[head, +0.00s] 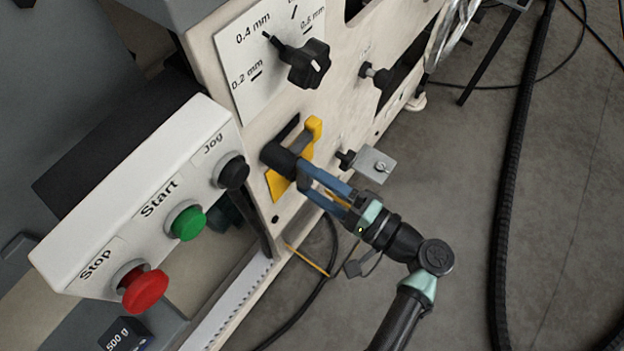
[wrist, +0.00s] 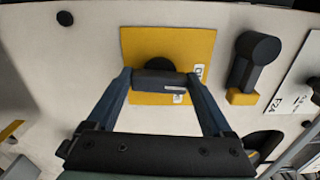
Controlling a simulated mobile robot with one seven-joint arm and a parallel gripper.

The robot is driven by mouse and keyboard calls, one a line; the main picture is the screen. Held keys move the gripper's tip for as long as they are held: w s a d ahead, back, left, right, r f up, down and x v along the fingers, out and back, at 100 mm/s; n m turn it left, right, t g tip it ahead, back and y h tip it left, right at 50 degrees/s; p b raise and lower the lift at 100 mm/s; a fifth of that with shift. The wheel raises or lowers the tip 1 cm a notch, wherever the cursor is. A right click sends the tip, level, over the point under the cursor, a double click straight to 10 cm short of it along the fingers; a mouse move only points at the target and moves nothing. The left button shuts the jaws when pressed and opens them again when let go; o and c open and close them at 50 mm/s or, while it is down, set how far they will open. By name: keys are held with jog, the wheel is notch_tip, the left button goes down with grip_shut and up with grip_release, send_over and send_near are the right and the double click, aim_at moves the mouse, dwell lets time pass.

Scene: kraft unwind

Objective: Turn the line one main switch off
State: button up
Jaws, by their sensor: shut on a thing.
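The main switch is a black handle on a yellow plate (head: 277,187) on the machine's pale side panel. In the wrist view the yellow plate (wrist: 195,45) faces me, and the black handle (wrist: 160,82) lies crosswise between my fingers. My gripper (head: 298,170) reaches in from the lower right, its two blue fingers shut on the handle's ends. It also shows in the wrist view (wrist: 158,78). Small white labels sit on the plate at the right and below the handle; their words are too small to read surely.
A dark lever (wrist: 253,62) with a yellow base stands close to the right in the wrist view. A black dial (head: 308,64) is above the switch. A box with stop, start and jog buttons (head: 187,221) stands left. A metal bracket (head: 375,163) is close to my gripper.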

jog(key=shift+d+n, duration=0.1)
jog(key=shift+n, duration=0.4)
jog(key=o, duration=1.1)
jog(key=shift+o, duration=0.2)
jog(key=p+v, duration=0.2)
jog(key=v, duration=1.1)
